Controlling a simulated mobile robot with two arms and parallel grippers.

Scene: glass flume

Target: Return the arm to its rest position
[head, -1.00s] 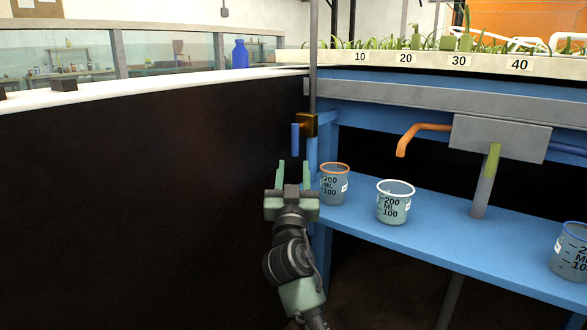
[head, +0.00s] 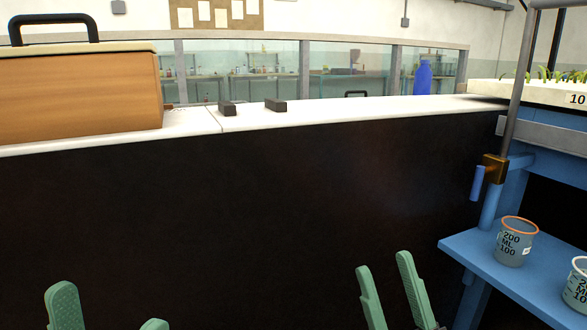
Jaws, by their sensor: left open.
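My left gripper (head: 108,305) is at the bottom left edge of the head view, with its two green fingers apart and nothing seen between them. My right gripper (head: 384,264) is at the bottom, right of centre. Its green fingers stand apart, pointing up, with nothing between them. Both grippers appear in front of the dark wall panel, clear of the beakers. The arms behind the fingers are cut off by the frame.
An orange-rimmed beaker (head: 515,245) and a partly cut-off white-rimmed beaker (head: 576,288) stand on the blue shelf (head: 477,254) at right. A blue-handled valve (head: 494,168) is above. A blue bottle (head: 423,78) and a wooden box (head: 80,95) stand on the white ledge (head: 330,112).

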